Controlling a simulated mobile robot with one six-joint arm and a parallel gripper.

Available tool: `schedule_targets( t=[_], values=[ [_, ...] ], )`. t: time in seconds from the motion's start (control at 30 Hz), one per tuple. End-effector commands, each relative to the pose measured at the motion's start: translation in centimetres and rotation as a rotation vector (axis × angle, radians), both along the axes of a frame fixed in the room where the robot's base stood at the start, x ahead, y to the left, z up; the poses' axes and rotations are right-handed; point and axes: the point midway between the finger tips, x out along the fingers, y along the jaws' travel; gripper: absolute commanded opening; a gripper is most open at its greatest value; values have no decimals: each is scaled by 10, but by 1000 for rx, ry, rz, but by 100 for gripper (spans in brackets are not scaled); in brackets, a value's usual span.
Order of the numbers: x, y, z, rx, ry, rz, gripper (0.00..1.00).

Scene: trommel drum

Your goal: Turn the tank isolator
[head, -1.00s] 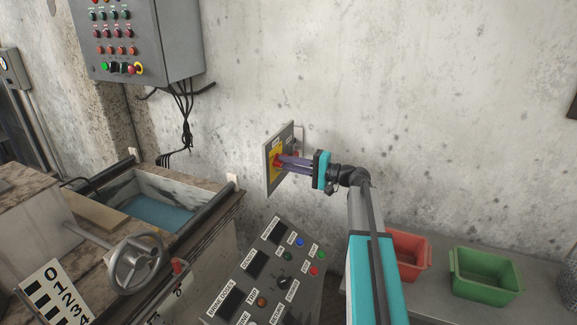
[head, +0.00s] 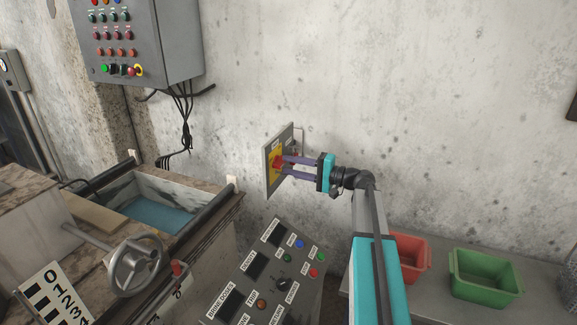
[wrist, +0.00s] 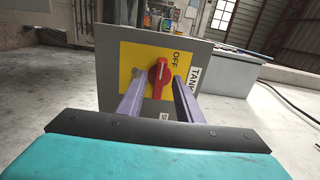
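The tank isolator is a grey plate (head: 268,178) on the wall with a yellow panel and a red handle (head: 279,163). In the wrist view the red handle (wrist: 159,77) stands nearly upright in the picture, its white mark at the upper end, beside the word OFF. A label beginning "TAN" sits at the plate's right edge. My gripper (head: 287,165) is in front of the plate. Its two purple fingers are apart, one on each side of the handle in the wrist view (wrist: 157,82), with a gap at the left finger. The right fingertip is close to the handle; contact is unclear.
A sloped control console (head: 262,270) stands below the isolator. A handwheel (head: 136,265) and a water tank are at left. A red bin (head: 411,258) and a green bin (head: 484,275) sit on a bench at right. A grey cabinet (head: 180,45) hangs upper left.

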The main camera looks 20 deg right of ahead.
Motion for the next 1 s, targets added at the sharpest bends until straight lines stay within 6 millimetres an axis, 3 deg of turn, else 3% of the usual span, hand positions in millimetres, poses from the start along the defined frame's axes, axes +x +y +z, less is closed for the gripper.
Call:
schedule_targets(
  t=[0.63, 1.0],
  values=[
    [-71, -71, 0, -1, 1, -3, 32],
    [-87, -86, 0, -1, 0, 0, 32]
  ],
)
